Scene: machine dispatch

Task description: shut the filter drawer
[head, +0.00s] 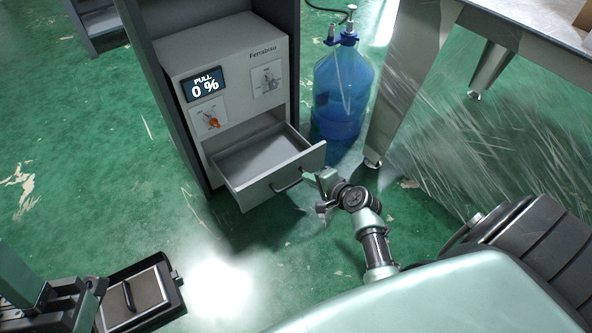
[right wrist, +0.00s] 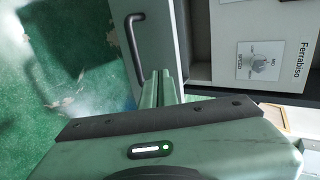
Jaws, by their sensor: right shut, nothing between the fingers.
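The filter drawer (head: 262,165) is pulled out of the lower part of the grey machine (head: 225,60), and it looks empty inside. Its front panel carries a dark bar handle (head: 287,183). My right gripper (head: 322,188) is shut and empty, close to the right part of the drawer front, beside the handle. In the right wrist view its fingertips (right wrist: 165,85) overlap the drawer front (right wrist: 158,35), with the handle (right wrist: 136,35) to their left; I cannot tell if they touch. My left gripper (head: 92,290) is at the lower left beside a framed panel; its fingers are unclear.
The framed grey panel (head: 150,290) with a dark handle is at the lower left. A blue water bottle (head: 340,95) stands right of the machine. A table leg (head: 385,120) rises farther right. Green floor (head: 100,180) is open left of the machine.

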